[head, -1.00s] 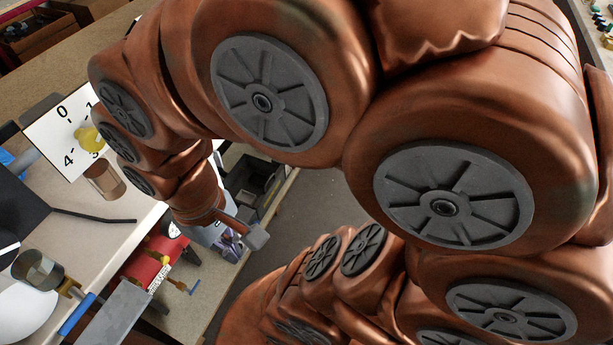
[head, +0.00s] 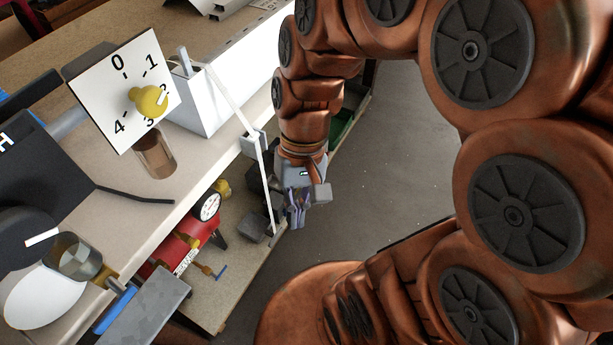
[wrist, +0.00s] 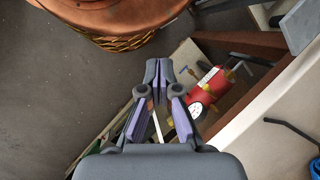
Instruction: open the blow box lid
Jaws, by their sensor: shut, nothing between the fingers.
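In the head view, a white box (head: 198,103) stands at the bench edge behind the dial plate. A thin pale bar or edge-on panel (head: 252,135) runs from its top down towards my gripper; I cannot tell whether this is the lid. My gripper (head: 296,208) hangs beyond the bench edge, just right of the bar's lower end. In the wrist view, my gripper (wrist: 158,66) has its purple-padded fingertips together, with nothing between them. A pale strip (wrist: 157,126) shows behind the fingers. I cannot tell whether the gripper touches the bar.
A dial plate (head: 122,92) with a yellow knob and a brown cylinder (head: 154,153) stand on the bench (head: 140,215). A red tank (head: 182,242) with a gauge sits on a lower shelf and also shows in the wrist view (wrist: 208,86). Grey floor (head: 400,150) is open to the right.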

